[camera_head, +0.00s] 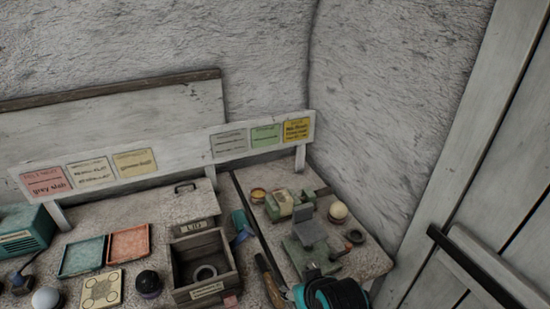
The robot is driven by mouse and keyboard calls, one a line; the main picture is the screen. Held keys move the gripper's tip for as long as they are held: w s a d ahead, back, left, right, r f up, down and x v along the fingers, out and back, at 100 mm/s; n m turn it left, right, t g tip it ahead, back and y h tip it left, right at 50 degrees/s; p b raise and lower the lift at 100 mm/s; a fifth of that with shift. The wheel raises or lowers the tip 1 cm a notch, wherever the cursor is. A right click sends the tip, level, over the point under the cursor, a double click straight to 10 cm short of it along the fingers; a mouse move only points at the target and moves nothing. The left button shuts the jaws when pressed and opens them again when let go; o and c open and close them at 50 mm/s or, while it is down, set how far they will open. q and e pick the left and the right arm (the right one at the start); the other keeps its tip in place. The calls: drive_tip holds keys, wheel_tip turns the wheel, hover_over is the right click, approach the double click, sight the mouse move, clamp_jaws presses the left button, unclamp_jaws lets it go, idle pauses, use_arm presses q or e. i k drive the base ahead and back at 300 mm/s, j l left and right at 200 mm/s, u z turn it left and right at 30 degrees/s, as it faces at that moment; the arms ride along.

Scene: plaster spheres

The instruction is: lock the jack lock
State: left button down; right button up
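I cannot tell for sure which thing is the jack lock. A green metal device with a raised grey plate (310,230) stands on the right part of the bench. Behind it is a smaller green and cream device (284,203). Whether either is locked is too small to tell. No gripper of mine can be made out in the head view. A rounded teal and black thing (335,292) is cut off by the bottom edge, in front of the green device; I cannot tell what it is.
An open wooden box (181,270) holds a dark ring, with a lid board (190,204) behind it. Teal (82,256) and orange (128,245) trays lie left. A pale ball (338,211) and dark ring (355,236) sit right. A label rail (182,156) and walls close the back.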

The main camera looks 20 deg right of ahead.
sight(348, 246)
drive_tip(key=z, duration=1.25)
